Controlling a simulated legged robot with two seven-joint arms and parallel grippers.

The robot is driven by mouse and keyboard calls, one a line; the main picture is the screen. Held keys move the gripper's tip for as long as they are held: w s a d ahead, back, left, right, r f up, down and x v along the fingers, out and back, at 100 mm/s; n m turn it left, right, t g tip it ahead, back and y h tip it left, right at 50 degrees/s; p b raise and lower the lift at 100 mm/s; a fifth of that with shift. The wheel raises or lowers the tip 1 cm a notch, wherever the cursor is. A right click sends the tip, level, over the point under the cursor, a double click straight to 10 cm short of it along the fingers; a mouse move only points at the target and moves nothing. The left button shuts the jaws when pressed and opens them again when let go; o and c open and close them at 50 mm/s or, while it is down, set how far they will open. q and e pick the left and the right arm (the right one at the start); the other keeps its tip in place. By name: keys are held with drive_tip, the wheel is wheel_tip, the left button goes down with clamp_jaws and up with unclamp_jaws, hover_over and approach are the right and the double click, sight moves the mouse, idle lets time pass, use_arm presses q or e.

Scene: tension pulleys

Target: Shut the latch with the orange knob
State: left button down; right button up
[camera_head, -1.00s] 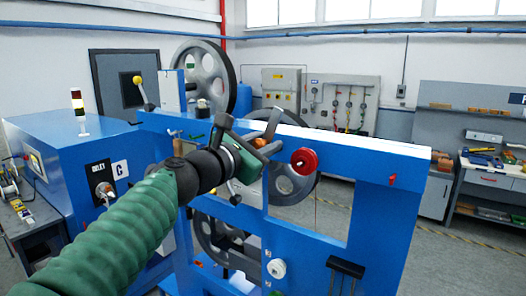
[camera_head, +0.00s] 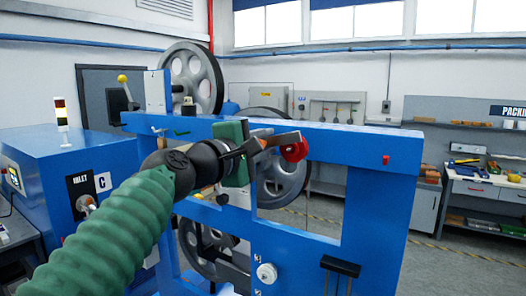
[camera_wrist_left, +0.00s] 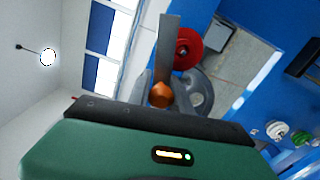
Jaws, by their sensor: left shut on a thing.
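The orange knob (camera_head: 262,143) shows at the front of my left gripper (camera_head: 258,146), by the top beam of the blue machine frame. It is clearer in the left wrist view (camera_wrist_left: 161,95), just beyond the green gripper body. A flat grey bar (camera_head: 284,138) runs from the knob to the right, close to a round red handle (camera_head: 296,150); the bar also shows in the wrist view (camera_wrist_left: 167,45). My left gripper is shut on the knob; its fingertips are mostly hidden. My right gripper is out of view.
The blue machine frame (camera_head: 375,205) fills the middle, with grey pulley wheels (camera_head: 193,80) behind and below the beam. A small red part (camera_head: 386,160) sits on its right end. A yellow-tipped lever (camera_head: 123,79) stands at the left. A workbench (camera_head: 480,188) is at the far right.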

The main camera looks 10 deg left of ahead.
use_arm(q)
drive_tip(key=m+b, duration=0.1)
drive_tip(key=f+m+b, duration=0.1)
drive_tip(key=m, duration=0.1)
drive_tip(key=shift+d+f, duration=0.1)
drive_tip(key=shift+f+m+b, duration=0.1)
drive_tip(key=shift+m+b, duration=0.25)
drive_tip(key=shift+m, duration=0.05)
drive_tip(key=shift+d+f, duration=0.1)
drive_tip(key=shift+f, duration=0.05)
drive_tip(key=c, duration=1.5)
unclamp_jaws()
drive_tip(key=o, duration=0.3)
drive_tip(key=shift+s, duration=0.2)
drive_tip(key=shift+o, duration=0.2)
